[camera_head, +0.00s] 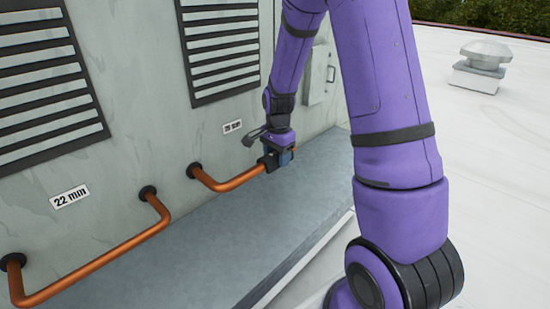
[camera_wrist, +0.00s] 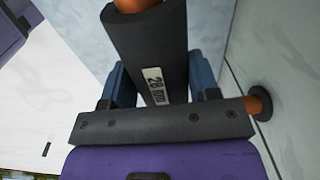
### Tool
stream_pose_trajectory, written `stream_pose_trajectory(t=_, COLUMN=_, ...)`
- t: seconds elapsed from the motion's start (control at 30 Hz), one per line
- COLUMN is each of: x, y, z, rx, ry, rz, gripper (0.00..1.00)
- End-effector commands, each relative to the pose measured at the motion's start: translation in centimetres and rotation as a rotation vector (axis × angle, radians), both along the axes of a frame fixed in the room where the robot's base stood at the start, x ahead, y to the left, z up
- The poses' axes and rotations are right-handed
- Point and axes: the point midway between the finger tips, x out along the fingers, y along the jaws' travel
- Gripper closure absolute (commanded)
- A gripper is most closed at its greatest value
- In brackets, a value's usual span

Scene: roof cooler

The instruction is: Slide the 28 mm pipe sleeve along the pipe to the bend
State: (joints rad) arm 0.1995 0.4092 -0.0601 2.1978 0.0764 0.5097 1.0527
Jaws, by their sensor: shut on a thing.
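The 28 mm pipe sleeve (camera_wrist: 150,45) is a dark grey tube with a pale "28 mm" label, seen large in the wrist view. My gripper (camera_wrist: 158,85) is shut on it, with one blue finger on each side. The copper pipe (camera_wrist: 134,4) shows past the sleeve's top end. In the head view my gripper (camera_head: 281,157) is at the right part of the copper pipe (camera_head: 238,182) and mostly hides the sleeve. The left bend (camera_head: 213,186) of that pipe is bare, left of my gripper. The pipe's other end meets the wall at a dark collar (camera_wrist: 262,104).
A second copper pipe (camera_head: 105,261) with a "22 mm" label (camera_head: 70,197) is on the wall at the left. The grey cabinet wall (camera_head: 130,130) with louvred vents stands close behind the pipes. A grey ledge (camera_head: 205,250) lies below. A roof vent (camera_head: 482,65) is far right.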

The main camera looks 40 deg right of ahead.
Motion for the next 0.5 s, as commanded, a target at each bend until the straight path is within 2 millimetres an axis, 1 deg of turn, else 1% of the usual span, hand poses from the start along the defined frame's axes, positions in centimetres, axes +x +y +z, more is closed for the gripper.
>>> stream_pose_trajectory(t=0.1, x=0.15, y=-0.34, z=-0.02, rx=0.000, ry=0.000, rz=0.000, gripper=0.67)
stream_pose_trajectory(t=0.37, x=0.19, y=-0.42, z=-0.01, rx=0.000, ry=0.000, rz=0.001, gripper=0.67)
stream_pose_trajectory(t=0.4, x=0.19, y=-0.42, z=0.00, rx=0.000, ry=0.000, rz=0.001, gripper=0.40)
stream_pose_trajectory(t=0.47, x=0.19, y=-0.42, z=0.00, rx=0.000, ry=0.000, rz=0.001, gripper=0.26)
stream_pose_trajectory(t=0.5, x=0.19, y=-0.42, z=0.00, rx=0.000, ry=0.000, rz=0.001, gripper=0.17)
